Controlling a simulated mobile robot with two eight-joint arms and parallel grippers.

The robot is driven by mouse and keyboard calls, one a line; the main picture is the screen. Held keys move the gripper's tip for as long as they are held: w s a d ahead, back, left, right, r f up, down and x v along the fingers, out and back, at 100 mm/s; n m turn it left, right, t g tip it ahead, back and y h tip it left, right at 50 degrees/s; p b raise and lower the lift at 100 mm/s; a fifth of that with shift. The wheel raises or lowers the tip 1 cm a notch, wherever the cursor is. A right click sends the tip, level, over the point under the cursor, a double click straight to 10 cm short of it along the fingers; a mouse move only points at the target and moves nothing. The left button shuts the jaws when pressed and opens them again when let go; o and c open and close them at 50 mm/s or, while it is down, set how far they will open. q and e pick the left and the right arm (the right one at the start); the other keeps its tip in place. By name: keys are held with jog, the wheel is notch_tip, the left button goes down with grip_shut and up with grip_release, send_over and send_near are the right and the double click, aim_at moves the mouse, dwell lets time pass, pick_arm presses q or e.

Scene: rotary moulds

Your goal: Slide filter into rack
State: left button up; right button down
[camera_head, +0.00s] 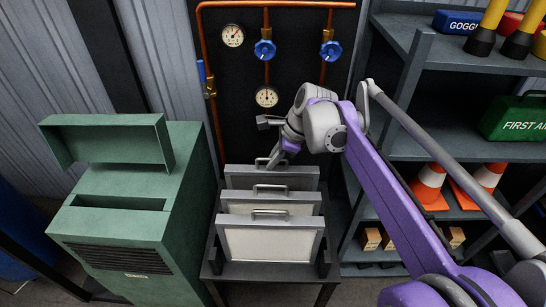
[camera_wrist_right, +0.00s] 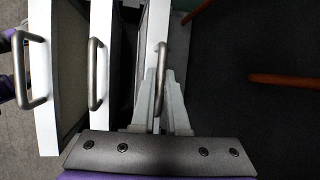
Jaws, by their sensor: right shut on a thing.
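Three grey-framed panel filters stand upright one behind another in a dark rack (camera_head: 268,272) in the head view. The front filter (camera_head: 270,244) shows a pale face; the middle filter (camera_head: 240,196) and rear filter (camera_head: 240,178) are partly hidden behind it. Each has a metal bar handle on top. My right gripper (camera_head: 277,156) is at the rear filter's handle, reaching down from the right. In the right wrist view, my right gripper (camera_wrist_right: 162,75) is shut on the rear filter's handle (camera_wrist_right: 161,62). How deep the rear filter sits is hidden. My left gripper is not in view.
A green cabinet (camera_head: 108,226) with a raised lid and an open slot (camera_head: 120,202) stands left of the rack. Copper pipes with gauges and blue valves (camera_head: 265,50) are on the wall behind. Shelving (camera_head: 420,95) with cones and boxes is at the right.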

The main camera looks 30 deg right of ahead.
jog(key=shift+f+b, duration=0.35)
jog(key=shift+f, duration=0.45)
jog(key=c, duration=0.8)
grip_release()
jog(key=shift+c, duration=0.2)
jog(key=p+v, duration=0.1)
jog(key=v, duration=0.9)
jog(key=shift+s+r+p, duration=0.2)
jog(key=shift+r+p, duration=0.1)
jog(key=shift+r, duration=0.1)
